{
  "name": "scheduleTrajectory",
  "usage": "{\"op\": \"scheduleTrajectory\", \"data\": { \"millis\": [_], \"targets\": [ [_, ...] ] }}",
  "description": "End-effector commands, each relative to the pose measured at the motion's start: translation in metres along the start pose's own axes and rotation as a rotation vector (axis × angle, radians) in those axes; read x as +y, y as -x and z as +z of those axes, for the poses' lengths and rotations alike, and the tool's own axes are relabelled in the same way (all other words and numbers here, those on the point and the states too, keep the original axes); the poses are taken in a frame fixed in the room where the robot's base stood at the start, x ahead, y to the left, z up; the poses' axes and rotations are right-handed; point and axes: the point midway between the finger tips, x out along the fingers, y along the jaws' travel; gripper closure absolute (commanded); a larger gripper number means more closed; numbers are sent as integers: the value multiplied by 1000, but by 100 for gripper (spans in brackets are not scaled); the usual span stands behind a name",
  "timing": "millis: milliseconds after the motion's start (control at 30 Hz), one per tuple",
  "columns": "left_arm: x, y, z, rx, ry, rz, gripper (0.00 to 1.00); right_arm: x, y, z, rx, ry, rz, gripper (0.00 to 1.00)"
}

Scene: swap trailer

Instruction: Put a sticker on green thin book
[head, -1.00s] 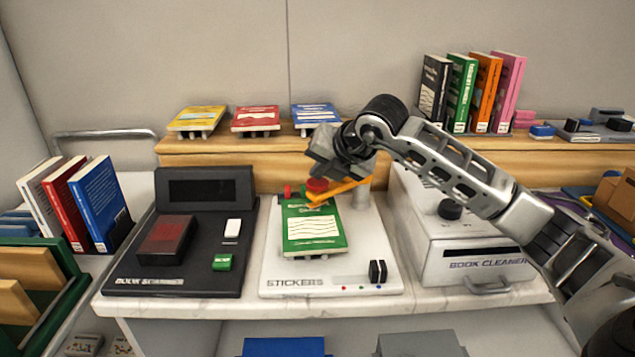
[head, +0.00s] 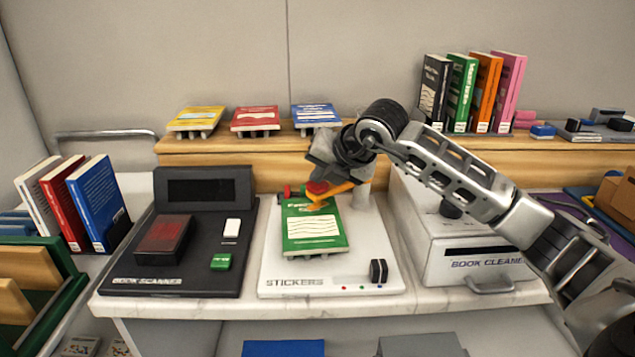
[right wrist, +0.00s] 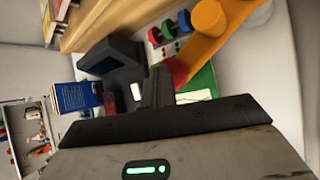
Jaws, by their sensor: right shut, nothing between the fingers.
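The green thin book (head: 316,232) lies on the white sticker machine (head: 275,270), its cover with a white lined panel facing up. The machine's orange arm (head: 337,191) with a red knob (head: 317,187) reaches over the book's far end. My right gripper (head: 318,172) is just above the red knob, with its fingers shut and empty. In the right wrist view the shut fingers (right wrist: 158,88) are beside the red knob (right wrist: 173,72), and part of the book (right wrist: 197,88) shows behind. I cannot tell whether the fingers touch the knob. My left gripper is not in view.
The black book scanner (head: 130,270) stands left of the sticker machine, and the white book cleaner (head: 470,250) stands right, under my right arm. Thin yellow (head: 197,119), red (head: 255,119) and blue (head: 316,115) books lie on the shelf behind. Upright books stand at both sides.

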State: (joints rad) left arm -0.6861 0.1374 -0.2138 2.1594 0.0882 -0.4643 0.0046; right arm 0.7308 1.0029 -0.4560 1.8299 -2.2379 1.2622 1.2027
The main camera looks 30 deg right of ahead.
Motion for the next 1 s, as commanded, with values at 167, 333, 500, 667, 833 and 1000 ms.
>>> {"op": "scheduleTrajectory", "data": {
  "millis": [167, 333, 500, 667, 833, 1000],
  "targets": [
    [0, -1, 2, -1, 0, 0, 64, -2, -2, -2, 4, 0, -3, 100],
    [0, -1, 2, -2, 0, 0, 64, -2, -2, -3, 5, 0, -3, 100],
    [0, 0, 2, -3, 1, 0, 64, -1, -1, -2, 5, 0, -3, 100],
    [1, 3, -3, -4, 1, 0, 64, 4, 5, 3, 4, 0, -3, 100],
    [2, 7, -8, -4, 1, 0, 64, 9, 12, 9, 3, 0, -1, 100],
    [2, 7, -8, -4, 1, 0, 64, 10, 14, 10, 3, 0, -1, 100]
  ]
}}
